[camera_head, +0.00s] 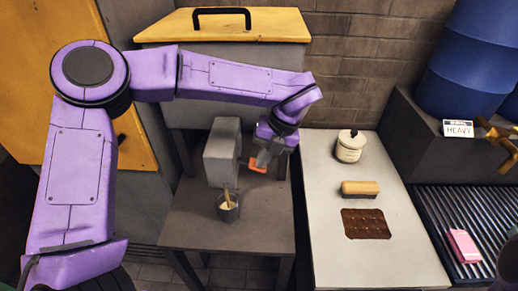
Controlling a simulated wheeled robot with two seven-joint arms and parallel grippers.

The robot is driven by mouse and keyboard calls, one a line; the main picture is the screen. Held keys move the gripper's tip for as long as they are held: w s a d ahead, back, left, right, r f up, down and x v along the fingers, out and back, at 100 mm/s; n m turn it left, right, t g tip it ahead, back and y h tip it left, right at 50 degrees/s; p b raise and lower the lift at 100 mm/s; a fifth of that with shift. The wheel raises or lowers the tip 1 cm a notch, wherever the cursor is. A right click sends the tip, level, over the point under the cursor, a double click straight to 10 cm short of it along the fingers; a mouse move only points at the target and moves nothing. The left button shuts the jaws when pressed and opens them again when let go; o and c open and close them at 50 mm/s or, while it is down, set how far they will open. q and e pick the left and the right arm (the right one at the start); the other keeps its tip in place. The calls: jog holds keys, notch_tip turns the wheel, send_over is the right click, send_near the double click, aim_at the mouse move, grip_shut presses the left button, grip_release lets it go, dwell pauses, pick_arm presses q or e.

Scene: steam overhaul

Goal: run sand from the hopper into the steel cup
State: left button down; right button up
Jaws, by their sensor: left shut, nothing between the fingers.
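The hopper is a grey bin with a yellow lid (225,27) and a grey chute (222,152) below it. The steel cup (229,213) stands upright on the grey stand under the chute. A thin tan streak, which looks like sand, runs from the chute's lower end into the cup, and pale sand shows inside. My left gripper (262,160) is shut and empty, pointing down at the orange lever (257,166) beside the chute. I cannot tell whether it touches the lever. My right gripper is not in view.
The grey stand (265,220) has free room right of the cup. A pink block (464,246) lies on the ribbed rack, near a blue barrel (470,65).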

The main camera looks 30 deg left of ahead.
pick_arm(q)
jog(key=shift+r, duration=0.1)
dwell(0.7)
jog(key=shift+r+p, duration=0.7)
jog(key=shift+p, duration=0.05)
jog(key=shift+r, duration=0.2)
jog(key=s+a+r+p+v, duration=0.1)
jog(key=a+p+v, duration=0.1)
jog(key=v, duration=1.1)
jog(key=shift+r, duration=0.1)
